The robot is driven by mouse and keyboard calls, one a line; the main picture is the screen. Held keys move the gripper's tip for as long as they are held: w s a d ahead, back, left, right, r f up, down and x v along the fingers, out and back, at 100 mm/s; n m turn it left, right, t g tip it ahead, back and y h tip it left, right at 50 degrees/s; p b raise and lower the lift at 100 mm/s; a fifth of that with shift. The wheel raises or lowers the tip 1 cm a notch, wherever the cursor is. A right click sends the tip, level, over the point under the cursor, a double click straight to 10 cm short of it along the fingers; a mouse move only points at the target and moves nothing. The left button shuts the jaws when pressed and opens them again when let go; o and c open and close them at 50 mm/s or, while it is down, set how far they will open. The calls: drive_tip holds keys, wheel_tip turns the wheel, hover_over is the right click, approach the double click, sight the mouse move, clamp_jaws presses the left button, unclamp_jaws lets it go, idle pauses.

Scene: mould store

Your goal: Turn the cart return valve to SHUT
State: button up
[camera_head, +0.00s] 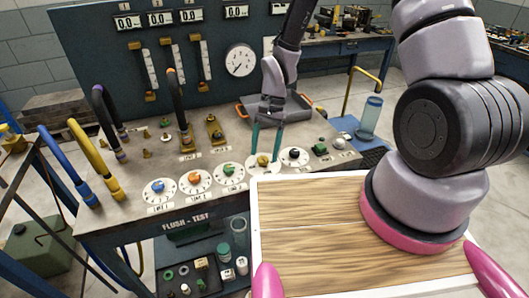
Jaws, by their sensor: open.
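A row of round white dials with coloured knobs runs along the front of the flush-test bench: a blue knob (158,186), an orange knob (194,178), a green knob (228,169), a yellow knob (262,161) and a black knob (294,154). Their labels are too small to read, so I cannot tell which is the cart return valve or where it points. My gripper (265,150) points down, open, with its two teal fingers at the yellow knob's dial, one on either side. I cannot tell whether they touch the knob.
Blue, yellow and purple hoses (88,150) rise at the bench's left. A panel with a gauge (240,61) and digital displays stands behind. A wood-topped surface (310,220) fills the front. Bottles (226,273) stand below the bench.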

drive_tip(key=shift+s+a+f, duration=0.1)
drive_tip(key=shift+s+f, duration=0.1)
drive_tip(key=shift+f, duration=0.35)
clamp_jaws()
